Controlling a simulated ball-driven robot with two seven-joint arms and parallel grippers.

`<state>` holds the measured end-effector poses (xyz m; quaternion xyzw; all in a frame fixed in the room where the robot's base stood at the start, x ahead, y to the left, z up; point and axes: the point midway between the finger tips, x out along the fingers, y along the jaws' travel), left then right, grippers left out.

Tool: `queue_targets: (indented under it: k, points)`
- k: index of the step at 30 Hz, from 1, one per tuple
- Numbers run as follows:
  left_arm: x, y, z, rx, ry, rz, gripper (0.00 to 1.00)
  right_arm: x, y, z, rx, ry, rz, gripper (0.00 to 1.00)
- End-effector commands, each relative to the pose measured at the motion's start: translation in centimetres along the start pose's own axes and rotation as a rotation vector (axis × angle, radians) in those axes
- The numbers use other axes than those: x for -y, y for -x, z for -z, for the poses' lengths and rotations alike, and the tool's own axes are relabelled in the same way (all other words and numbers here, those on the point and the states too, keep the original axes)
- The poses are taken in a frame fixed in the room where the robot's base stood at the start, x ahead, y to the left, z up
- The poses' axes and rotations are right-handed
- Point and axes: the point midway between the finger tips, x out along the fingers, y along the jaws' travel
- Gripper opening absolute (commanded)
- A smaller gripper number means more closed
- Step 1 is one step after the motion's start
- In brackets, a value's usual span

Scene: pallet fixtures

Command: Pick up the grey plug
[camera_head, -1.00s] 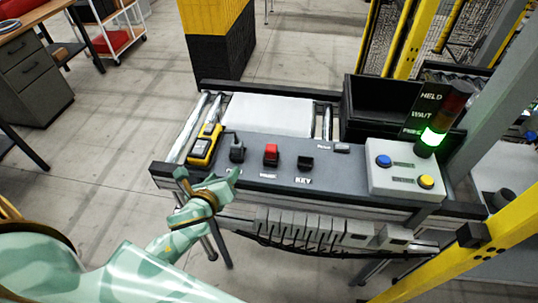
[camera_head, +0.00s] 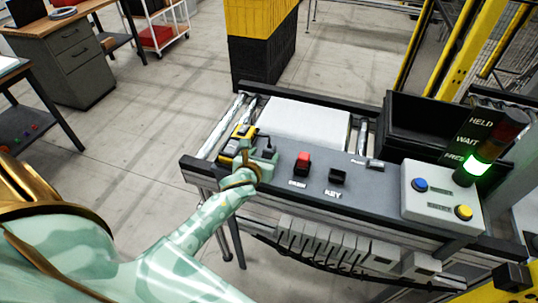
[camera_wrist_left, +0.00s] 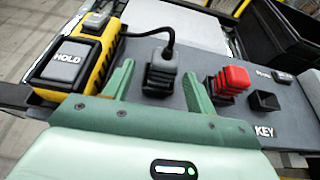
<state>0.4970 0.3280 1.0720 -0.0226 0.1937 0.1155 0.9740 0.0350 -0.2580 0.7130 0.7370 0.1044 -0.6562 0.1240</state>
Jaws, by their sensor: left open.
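The grey plug (camera_wrist_left: 162,72) is dark, stands upright on the grey panel and has a black cable running from its top toward the yellow pendant. My left gripper (camera_wrist_left: 157,76) is open, with one finger on each side of the plug in the left wrist view. I cannot tell whether the fingers touch it. In the head view the left gripper (camera_head: 260,156) is over the panel's left part and hides most of the plug.
The yellow pendant (camera_wrist_left: 98,50) marked HOLD lies just left of the plug. A red plug (camera_wrist_left: 232,80) and a black KEY socket (camera_wrist_left: 265,101) are to the right. A button box (camera_head: 440,195) stands at the panel's right end, near a green-lit signal lamp (camera_head: 476,165).

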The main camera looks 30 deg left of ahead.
Motion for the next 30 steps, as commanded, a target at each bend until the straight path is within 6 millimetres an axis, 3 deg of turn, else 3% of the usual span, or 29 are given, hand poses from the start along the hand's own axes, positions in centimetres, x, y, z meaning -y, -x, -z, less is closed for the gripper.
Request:
queue_targets:
  k: [6,15,21,30]
  points:
    - [0.4,-3.5,-0.4,0.0,0.002,0.0,0.56,0.4,-0.5,0.0,-0.001,-0.002,0.005,0.0]
    - [0.4,-4.3,-0.5,0.001,0.001,0.001,0.56,1.2,-0.6,0.3,-0.005,-0.004,0.015,0.0]
    - [0.4,-4.3,-0.4,0.001,0.001,0.001,0.07,1.0,-0.6,0.3,-0.004,-0.002,0.013,0.0]
    - [0.4,-4.2,-0.5,0.001,0.001,0.001,0.07,0.6,-0.5,0.1,-0.003,0.0,0.007,0.0]
